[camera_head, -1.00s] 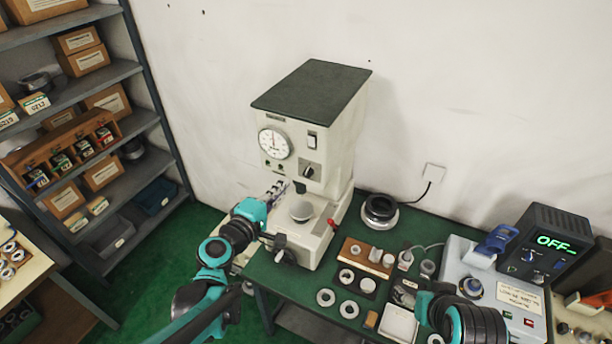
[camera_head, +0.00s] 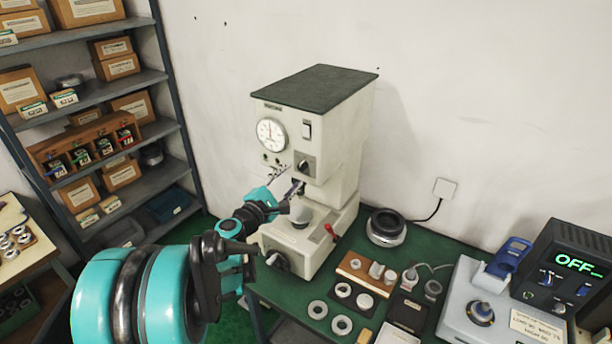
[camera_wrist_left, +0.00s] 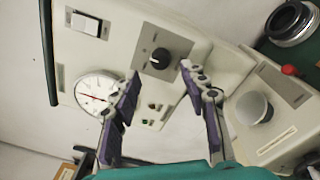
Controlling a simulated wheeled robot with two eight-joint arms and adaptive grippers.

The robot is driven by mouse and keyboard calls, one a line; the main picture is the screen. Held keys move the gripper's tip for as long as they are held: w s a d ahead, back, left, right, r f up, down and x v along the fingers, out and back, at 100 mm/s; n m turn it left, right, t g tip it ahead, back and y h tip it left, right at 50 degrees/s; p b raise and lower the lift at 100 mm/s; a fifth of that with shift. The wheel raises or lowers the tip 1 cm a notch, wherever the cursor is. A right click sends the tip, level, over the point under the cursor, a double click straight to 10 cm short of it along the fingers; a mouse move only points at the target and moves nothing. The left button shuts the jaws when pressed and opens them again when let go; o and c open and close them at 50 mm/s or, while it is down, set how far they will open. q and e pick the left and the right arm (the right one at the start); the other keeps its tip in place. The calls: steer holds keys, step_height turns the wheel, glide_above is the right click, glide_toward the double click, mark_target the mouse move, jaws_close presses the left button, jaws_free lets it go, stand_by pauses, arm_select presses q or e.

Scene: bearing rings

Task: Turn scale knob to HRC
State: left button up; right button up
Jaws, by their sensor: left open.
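The scale knob (camera_head: 303,165) is a small black knob on a grey plate on the front of the cream hardness tester (camera_head: 330,130). In the left wrist view the knob (camera_wrist_left: 160,58) shows a pale pointer mark; the plate's lettering is too small to read. My left gripper (camera_head: 290,182) is open and empty in front of the tester, just below and left of the knob in the head view. In the left wrist view its purple-padded fingers (camera_wrist_left: 161,73) are spread, with the knob between and beyond the tips. I see no contact. My right gripper is out of view.
Near the gripper are the dial gauge (camera_head: 271,134), a rocker switch (camera_head: 307,130) and the round anvil (camera_head: 300,213) below. The green bench (camera_head: 290,291) holds rings, small blocks and a grey device (camera_head: 455,320). A shelf rack stands left.

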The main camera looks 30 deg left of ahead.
mark_target(300, 169)
arm_select(q)
steer(key=w, duration=0.4)
steer(key=shift+d, duration=0.2)
steer(key=shift+w, duration=0.3)
jaws_close()
